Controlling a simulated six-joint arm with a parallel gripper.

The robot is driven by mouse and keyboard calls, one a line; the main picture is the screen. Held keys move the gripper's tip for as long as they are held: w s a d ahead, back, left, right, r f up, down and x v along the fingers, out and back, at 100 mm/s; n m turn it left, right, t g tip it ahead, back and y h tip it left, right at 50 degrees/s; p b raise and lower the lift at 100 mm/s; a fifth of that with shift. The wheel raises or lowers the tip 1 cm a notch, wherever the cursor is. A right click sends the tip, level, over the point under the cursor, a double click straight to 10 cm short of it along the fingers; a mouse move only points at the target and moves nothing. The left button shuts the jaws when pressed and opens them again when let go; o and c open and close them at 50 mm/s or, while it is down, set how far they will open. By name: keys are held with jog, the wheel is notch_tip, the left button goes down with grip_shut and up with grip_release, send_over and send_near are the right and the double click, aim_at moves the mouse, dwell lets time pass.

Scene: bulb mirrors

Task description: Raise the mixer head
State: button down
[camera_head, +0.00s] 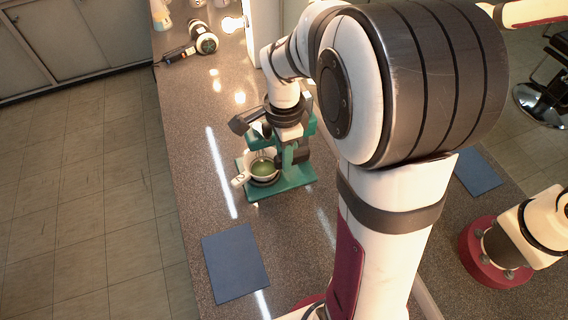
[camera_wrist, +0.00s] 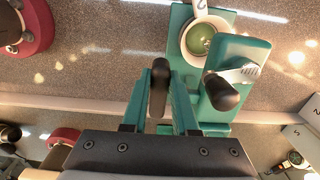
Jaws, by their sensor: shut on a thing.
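The green stand mixer (camera_head: 290,186) stands on the speckled counter, its base flat. A white bowl (camera_head: 249,171) with green contents sits on the base; the bowl also shows in the wrist view (camera_wrist: 186,40). The mixer head (camera_wrist: 243,50) is a green block beside and partly over the bowl, with a black knob (camera_wrist: 222,93) on it. My gripper (camera_wrist: 160,78) is at the mixer, its fingers closed around a dark rounded handle (camera_wrist: 158,92). My wrist hides much of the head in the head view, so its exact tilt is hard to tell.
A blue-grey mat (camera_head: 236,263) lies on the near counter, and another mat (camera_head: 477,172) lies to the right. A dark and white appliance (camera_head: 204,40) stands at the far end. The counter left of the mixer is clear up to its edge.

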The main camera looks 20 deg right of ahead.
notch_tip(320, 180, up, 4)
jog(key=shift+r, duration=0.2)
jog(key=c, duration=0.7)
grip_release()
notch_tip(320, 180, up, 16)
jog(key=shift+f, duration=0.15)
jog(key=s+a+f+n, duration=0.2)
jog(key=s+f+n, duration=0.2)
jog(key=s, duration=0.2)
jog(key=s+a+f+n+y, duration=0.1)
jog(key=s+a+f+n, duration=0.2)
jog(key=s, duration=0.4)
jog(key=s+a+f+n, duration=0.2)
jog(key=s+f+n, duration=0.3)
jog(key=s+f, duration=0.2)
jog(key=shift+s+a+f+n+y, duration=0.2)
jog(key=shift+s+a+n+y, duration=0.1)
jog(key=shift+a+y, duration=0.1)
